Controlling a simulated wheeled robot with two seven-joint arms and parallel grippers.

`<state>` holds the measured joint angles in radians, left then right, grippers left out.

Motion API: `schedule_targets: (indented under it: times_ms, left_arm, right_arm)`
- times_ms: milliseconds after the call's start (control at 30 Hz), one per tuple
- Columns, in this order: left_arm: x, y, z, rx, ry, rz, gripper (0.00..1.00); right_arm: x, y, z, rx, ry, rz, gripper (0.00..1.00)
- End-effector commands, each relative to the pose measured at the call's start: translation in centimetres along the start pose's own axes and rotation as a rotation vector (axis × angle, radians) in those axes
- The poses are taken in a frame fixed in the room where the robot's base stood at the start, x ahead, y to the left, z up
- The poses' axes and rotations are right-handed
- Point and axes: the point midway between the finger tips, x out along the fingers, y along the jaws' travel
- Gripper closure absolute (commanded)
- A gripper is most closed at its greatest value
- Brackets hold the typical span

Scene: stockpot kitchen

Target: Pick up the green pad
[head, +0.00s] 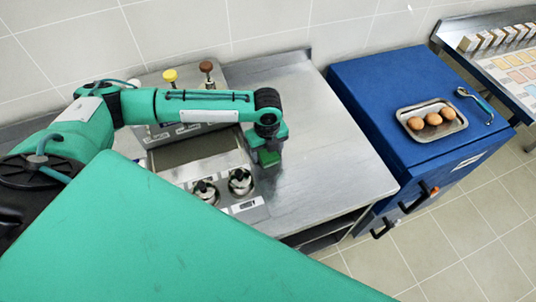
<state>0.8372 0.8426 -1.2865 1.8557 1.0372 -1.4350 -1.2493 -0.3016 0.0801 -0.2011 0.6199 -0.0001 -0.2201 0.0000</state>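The green pad (268,158) is a small, darker green piece at the lower end of my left gripper (267,154), in the middle of the head view. My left arm reaches in from the left, and its gripper points down over the steel counter, just right of the steel unit with two round metal fittings. The pad is directly at the fingertips. The fingers are too small and covered to tell whether they are closed on it or whether it touches the counter. My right gripper is not in view.
The steel counter (335,165) is clear right of my gripper. Yellow-topped (170,76) and brown-topped (206,68) items stand behind my arm. Small boxes (487,39) stand far right.

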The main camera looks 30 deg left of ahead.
Motion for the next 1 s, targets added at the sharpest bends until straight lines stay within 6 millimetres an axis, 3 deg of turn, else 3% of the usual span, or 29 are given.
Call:
schedule_targets:
  times_ms: [33, 133, 567, 767, 1000]
  left_arm:
    - [0.0, 0.0, 0.0, 0.0, 0.0, 0.0, 0.47]
    - [0.0, 0.0, 0.0, 0.0, 0.0, 0.0, 0.67]
    - [-0.8, 0.0, 0.1, -0.001, -0.001, 0.0, 0.68]
    - [-3.5, -0.1, 0.0, 0.002, -0.001, -0.004, 0.68]
    - [-9.7, -0.1, 0.1, 0.001, -0.003, -0.006, 0.68]
  right_arm:
    - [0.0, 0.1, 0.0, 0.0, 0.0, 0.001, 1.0]
    - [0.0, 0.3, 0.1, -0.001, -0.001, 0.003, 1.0]
    - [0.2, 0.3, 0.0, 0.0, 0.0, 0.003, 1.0]
    - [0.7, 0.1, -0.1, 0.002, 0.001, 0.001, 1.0]
    - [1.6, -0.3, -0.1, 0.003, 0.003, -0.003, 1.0]
